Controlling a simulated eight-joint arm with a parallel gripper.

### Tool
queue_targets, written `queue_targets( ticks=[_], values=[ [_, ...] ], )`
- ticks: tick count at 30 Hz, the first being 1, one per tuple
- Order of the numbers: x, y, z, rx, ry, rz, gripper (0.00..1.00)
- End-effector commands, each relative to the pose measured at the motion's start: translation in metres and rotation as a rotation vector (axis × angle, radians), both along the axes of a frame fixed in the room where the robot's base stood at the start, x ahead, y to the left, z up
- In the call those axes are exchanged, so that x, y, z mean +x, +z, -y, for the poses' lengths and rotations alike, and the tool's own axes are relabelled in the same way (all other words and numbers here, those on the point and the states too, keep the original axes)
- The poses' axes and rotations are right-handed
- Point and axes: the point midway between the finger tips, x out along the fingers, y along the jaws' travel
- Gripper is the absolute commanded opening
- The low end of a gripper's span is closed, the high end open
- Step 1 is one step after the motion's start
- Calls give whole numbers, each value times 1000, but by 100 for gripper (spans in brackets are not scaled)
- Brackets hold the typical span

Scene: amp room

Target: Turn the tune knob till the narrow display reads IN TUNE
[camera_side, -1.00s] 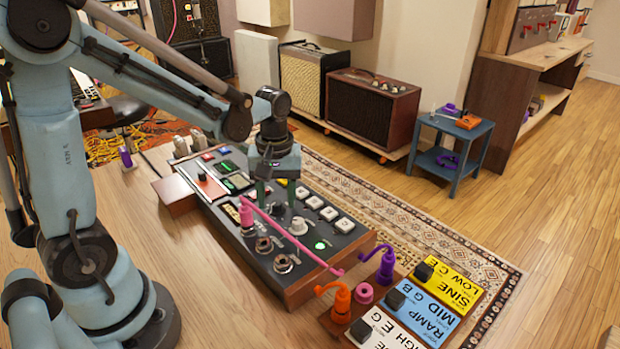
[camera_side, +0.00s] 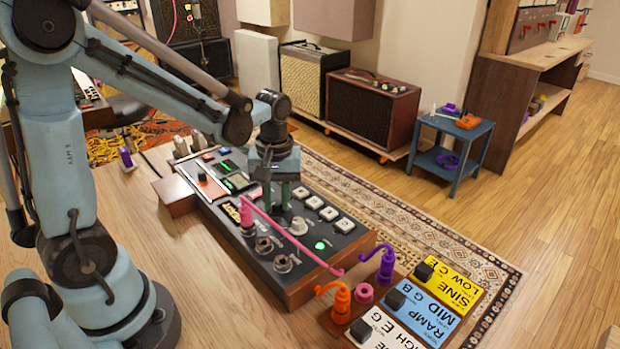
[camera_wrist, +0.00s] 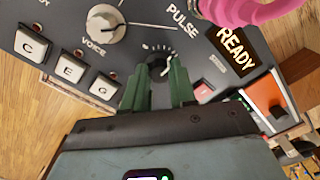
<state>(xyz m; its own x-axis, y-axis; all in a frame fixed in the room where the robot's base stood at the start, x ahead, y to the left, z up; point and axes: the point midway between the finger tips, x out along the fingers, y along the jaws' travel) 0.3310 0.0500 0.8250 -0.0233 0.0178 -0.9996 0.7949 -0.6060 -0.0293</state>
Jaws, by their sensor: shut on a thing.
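My gripper (camera_wrist: 157,84) points down at the control panel (camera_side: 335,262), its two green fingers shut on the sides of a small dark knob (camera_wrist: 157,66) with a white mark. I take this to be the tune knob; its label is hidden. In the side view my gripper (camera_side: 275,194) stands over the middle of the panel and hides the knob. An amber display (camera_wrist: 232,48) reads READY in the wrist view. Small green-lit displays (camera_side: 239,182) sit farther back on the panel, too small to read.
A white voice knob (camera_wrist: 105,24) and white letter keys (camera_wrist: 72,69) lie close to the fingers. A pink cable (camera_side: 292,238) arches over the panel's near side. Orange (camera_side: 341,297) and purple (camera_side: 385,262) plugs stand at the right, beside the labelled cards (camera_side: 425,312).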

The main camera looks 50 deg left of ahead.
Motion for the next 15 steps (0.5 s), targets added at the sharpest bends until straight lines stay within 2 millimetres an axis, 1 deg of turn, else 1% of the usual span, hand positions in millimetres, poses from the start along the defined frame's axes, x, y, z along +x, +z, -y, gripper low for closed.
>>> queue_targets(
  ticks=[5,15],
  values=[
    [0,0,0,0,-77,-1,0],
    [0,0,1,0,-315,-2,0]
  ],
)
